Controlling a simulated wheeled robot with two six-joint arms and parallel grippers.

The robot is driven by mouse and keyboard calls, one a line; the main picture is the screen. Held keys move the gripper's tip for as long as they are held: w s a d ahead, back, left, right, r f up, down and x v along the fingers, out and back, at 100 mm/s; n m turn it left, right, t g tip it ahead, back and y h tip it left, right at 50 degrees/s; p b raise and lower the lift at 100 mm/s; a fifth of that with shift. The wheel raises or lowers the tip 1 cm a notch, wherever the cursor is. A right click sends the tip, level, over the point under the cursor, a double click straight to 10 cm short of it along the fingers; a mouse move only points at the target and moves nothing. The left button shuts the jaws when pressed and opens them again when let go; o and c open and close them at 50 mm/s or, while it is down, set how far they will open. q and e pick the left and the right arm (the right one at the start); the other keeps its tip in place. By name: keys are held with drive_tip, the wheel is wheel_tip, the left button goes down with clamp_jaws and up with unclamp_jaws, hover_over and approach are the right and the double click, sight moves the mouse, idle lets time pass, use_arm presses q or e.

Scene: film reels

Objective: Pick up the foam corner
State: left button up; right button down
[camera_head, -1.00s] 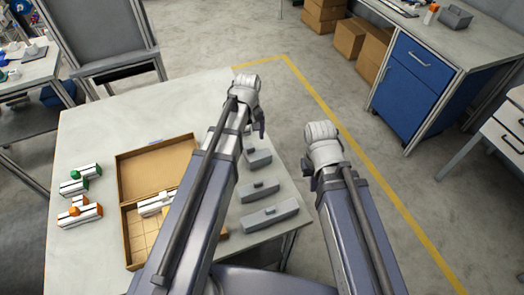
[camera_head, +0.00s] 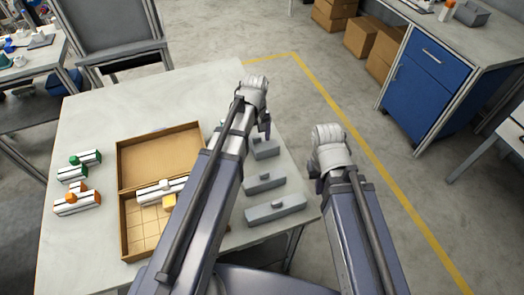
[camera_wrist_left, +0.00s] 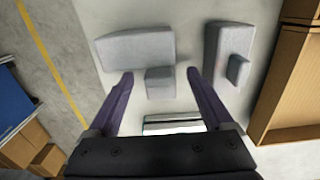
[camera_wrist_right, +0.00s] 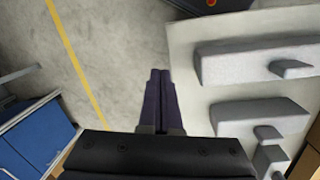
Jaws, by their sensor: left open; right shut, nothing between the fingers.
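Several grey, foam-like pieces with small raised blocks lie along the table's right side; the foam corner (camera_wrist_left: 135,48) appears to be one of them. It lies just beyond my left fingers in the left wrist view, its small block (camera_wrist_left: 160,82) between the fingertips. A second grey piece (camera_wrist_left: 228,50) lies to its right. My left gripper (camera_wrist_left: 160,75) is open and empty above them; in the head view it (camera_head: 266,125) is over the table's right edge. My right gripper (camera_wrist_right: 160,72) is shut and empty, over floor beside the table; it also shows in the head view (camera_head: 318,175).
The table's far left (camera_head: 130,100) is clear.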

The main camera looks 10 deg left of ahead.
use_arm(q)
wheel_tip(320, 180, down, 2)
drive_tip(key=shift+f+b, duration=0.1)
drive_tip(key=shift+b, duration=0.45)
clamp_jaws()
